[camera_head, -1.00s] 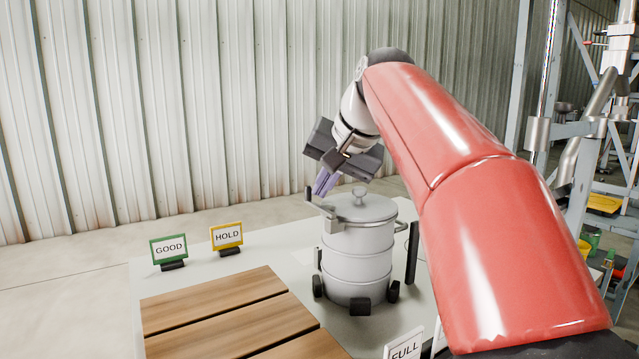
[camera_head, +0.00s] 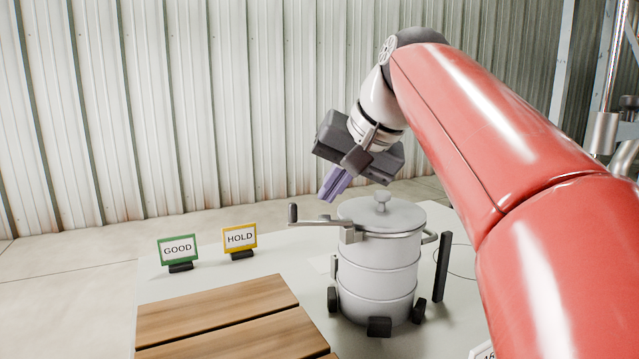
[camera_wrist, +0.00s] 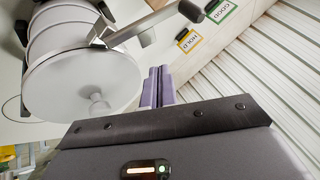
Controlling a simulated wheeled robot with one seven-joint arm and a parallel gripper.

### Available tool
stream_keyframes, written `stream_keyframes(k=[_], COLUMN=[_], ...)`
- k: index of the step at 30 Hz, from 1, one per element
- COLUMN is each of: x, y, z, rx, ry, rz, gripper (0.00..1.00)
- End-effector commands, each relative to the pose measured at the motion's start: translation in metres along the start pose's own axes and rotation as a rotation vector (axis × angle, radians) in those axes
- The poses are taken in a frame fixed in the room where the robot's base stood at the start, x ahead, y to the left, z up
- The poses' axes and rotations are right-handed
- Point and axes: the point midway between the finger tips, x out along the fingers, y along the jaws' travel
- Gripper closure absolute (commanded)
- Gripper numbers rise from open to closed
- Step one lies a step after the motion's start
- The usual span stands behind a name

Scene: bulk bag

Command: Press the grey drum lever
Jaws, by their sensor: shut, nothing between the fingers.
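The grey drum (camera_head: 375,268) stands upright on the table, with a round lid and a centre knob. Its lever (camera_head: 325,221) reaches left from the rim, roughly level, with a dark knob (camera_head: 292,213) at its end. In the wrist view the fingers (camera_wrist: 156,84) are together beside the lid, with a visible gap to the lever.
A green GOOD sign (camera_head: 178,251) and a yellow HOLD sign (camera_head: 240,239) stand on the pale table left of the drum. A slatted wooden board (camera_head: 220,315) lies at front left. A dark post (camera_head: 442,266) stands right of the drum. A corrugated wall is behind.

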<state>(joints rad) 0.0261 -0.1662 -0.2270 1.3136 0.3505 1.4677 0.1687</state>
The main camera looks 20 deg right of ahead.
Motion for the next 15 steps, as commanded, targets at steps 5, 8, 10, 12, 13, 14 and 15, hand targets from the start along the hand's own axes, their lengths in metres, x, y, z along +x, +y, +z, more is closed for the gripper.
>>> stream_keyframes(k=[5, 8, 10, 12, 13, 14, 15], x=[0.0011, 0.0008, 0.0000, -0.0013, -0.0019, -0.0025, -0.0033], y=[-0.0003, 0.0006, 0.0023, 0.0049, 0.0061, 0.0075, 0.0092], z=[-0.0017, -0.0022, -0.0028, -0.0037, -0.0042, -0.0046, -0.0051], rx=[0.002, 0.003, 0.004, 0.005, 0.004, 0.004, 0.004], ry=[0.001, 0.001, 0.001, 0.001, 0.002, 0.002, 0.002], rz=[0.002, 0.003, 0.003, 0.003, 0.003, 0.003, 0.003], gripper=[1.00, 1.00, 1.00, 1.00, 1.00, 1.00, 1.00])
